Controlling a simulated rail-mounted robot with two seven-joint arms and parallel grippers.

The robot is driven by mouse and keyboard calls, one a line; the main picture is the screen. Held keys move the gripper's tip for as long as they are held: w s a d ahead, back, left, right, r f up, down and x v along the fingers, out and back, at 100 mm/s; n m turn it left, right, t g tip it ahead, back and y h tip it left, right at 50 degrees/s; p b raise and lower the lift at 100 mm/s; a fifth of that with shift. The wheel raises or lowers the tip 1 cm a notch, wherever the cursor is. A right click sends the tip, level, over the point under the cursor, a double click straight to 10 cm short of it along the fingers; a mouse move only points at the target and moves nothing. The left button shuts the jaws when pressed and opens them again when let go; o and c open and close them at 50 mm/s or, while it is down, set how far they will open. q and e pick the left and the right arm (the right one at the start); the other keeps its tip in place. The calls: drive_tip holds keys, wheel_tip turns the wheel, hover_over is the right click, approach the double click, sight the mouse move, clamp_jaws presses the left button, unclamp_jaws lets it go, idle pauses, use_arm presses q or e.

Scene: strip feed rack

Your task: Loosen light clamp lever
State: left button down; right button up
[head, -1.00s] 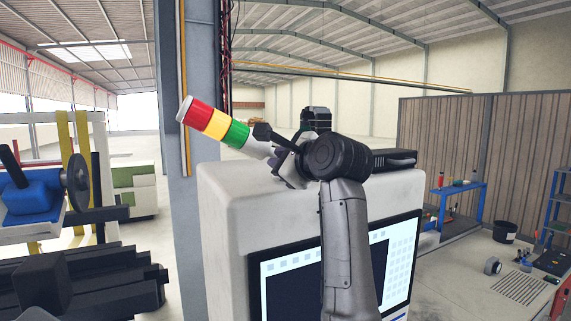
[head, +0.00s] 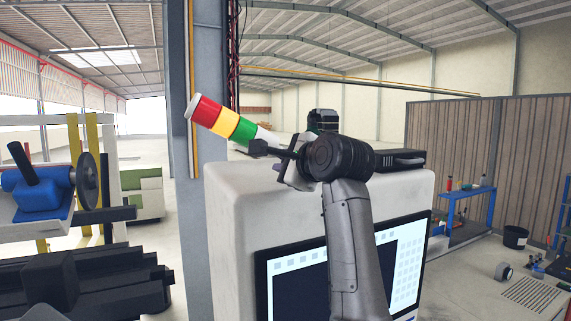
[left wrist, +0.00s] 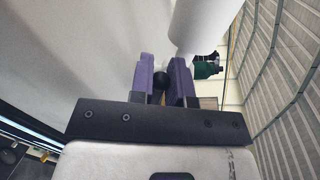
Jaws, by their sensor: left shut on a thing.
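The signal light (head: 225,123), with red, yellow and green bands, leans up to the left over the white machine cabinet (head: 235,210). My left gripper (head: 284,162) is at the light's foot, above the cabinet top, and my own wrist partly hides it. In the left wrist view its purple fingers (left wrist: 160,84) are shut on a round black knob (left wrist: 160,82), apparently the end of the clamp lever. The rest of the lever is hidden. The light's white pole (left wrist: 200,25) stands close beyond the fingers. My right gripper is not in view.
The cabinet has a screen (head: 290,275) on its front. A grey steel column (head: 205,180) rises behind the light. A machine with a blue part (head: 38,190) stands at the left. A blue workbench (head: 465,195) is farther right.

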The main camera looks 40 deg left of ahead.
use_arm(q)
drive_tip(key=c, duration=1.1)
unclamp_jaws()
drive_tip(key=b+v, duration=0.4)
drive_tip(key=v, duration=1)
drive_tip(key=shift+b, duration=0.3)
drive_tip(key=shift+a, duration=0.1)
